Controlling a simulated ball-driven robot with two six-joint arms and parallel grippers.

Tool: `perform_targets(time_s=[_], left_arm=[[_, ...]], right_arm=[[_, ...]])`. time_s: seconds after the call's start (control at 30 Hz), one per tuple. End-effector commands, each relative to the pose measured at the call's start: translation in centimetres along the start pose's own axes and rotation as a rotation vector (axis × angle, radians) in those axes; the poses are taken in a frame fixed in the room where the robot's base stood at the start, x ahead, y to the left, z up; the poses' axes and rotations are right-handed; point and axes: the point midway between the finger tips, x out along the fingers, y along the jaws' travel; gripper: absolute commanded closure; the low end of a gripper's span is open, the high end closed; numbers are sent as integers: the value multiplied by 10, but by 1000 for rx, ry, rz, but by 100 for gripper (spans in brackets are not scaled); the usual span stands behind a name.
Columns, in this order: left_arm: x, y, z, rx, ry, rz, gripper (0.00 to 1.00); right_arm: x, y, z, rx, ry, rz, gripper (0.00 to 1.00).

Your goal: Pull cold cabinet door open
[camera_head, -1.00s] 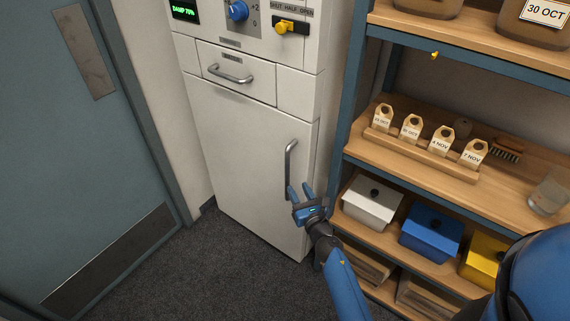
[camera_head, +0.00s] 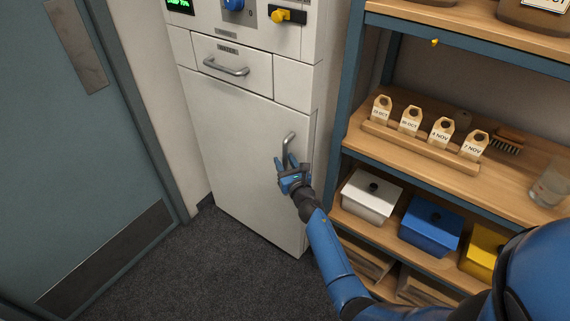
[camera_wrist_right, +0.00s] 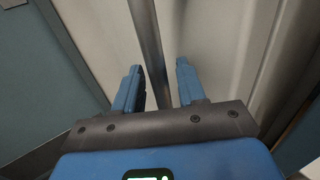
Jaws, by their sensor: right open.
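The cold cabinet door (camera_head: 232,160) is a large white panel below a drawer, and it is shut. Its vertical metal bar handle (camera_head: 289,143) is near the door's right edge. My right gripper (camera_head: 285,163) is at the lower part of this handle and hides its lower end. In the right wrist view the handle bar (camera_wrist_right: 148,45) runs down between the two blue fingers (camera_wrist_right: 158,86). The fingers are open, with a gap on each side of the bar. My left gripper is in neither view.
A shelf unit stands right of the cabinet, with a white bin (camera_head: 370,195), a blue bin (camera_head: 430,224) and a yellow bin (camera_head: 482,252). A drawer handle (camera_head: 226,67) sits above the door. Grey floor (camera_head: 215,265) before the cabinet is clear.

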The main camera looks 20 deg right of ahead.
Motion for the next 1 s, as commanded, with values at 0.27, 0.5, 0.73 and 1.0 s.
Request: perform_targets(time_s=[0.27, 0.5, 0.73, 1.0], left_arm=[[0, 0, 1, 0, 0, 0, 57], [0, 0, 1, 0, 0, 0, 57], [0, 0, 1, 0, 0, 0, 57], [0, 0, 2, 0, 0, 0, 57]], right_arm=[[3, 0, 0, 0, 0, 0, 60], [3, 0, 0, 1, 0, 0, 86], [3, 0, 0, 1, 0, 0, 100], [2, 2, 0, 1, 0, -3, 100]])
